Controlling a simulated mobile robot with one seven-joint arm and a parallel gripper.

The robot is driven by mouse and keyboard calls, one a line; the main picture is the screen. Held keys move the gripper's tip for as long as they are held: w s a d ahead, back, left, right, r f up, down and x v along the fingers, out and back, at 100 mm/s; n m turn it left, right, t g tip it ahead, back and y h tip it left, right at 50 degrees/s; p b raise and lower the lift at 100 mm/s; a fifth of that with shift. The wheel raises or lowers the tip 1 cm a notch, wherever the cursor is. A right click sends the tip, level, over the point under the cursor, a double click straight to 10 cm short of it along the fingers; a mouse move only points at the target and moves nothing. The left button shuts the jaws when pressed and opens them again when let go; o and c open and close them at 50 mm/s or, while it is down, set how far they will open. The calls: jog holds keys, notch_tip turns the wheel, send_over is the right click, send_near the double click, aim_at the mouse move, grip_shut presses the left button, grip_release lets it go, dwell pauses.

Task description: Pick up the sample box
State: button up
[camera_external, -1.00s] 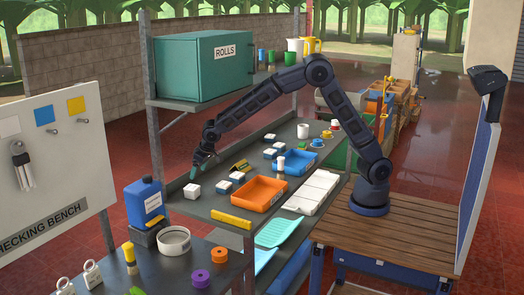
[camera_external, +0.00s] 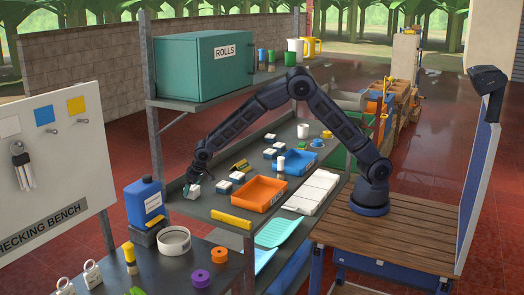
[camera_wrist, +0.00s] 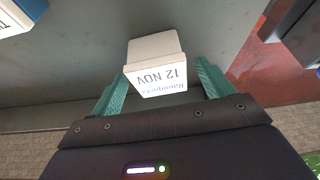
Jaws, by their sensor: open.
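The sample box (camera_wrist: 157,65) is a small white box with a label reading "12 NOV" in the wrist view. In the external view the white box (camera_external: 192,191) sits near the left end of the grey bench. My gripper (camera_wrist: 162,85) is open, with its teal fingers on either side of the box's near end. Gaps show between the fingers and the box. In the external view my gripper (camera_external: 192,178) is low over the box and partly covers it.
Small white-topped dark boxes (camera_external: 223,187) stand to the right. An orange tray (camera_external: 259,194) and a blue tray (camera_external: 300,162) lie farther along the bench. A blue jug (camera_external: 144,203) stands at the left. A shelf with a green cabinet (camera_external: 205,66) is above.

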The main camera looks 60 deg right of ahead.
aim_at(192, 187)
jog(key=shift+w+f, duration=0.15)
jog(key=shift+f, duration=0.2)
jog(key=c, duration=1.1)
jog(key=shift+r, duration=0.1)
notch_tip(192, 187, up, 4)
jog(key=shift+f, duration=0.1)
jog(key=d, duration=1.8)
jog(key=shift+f, duration=0.2)
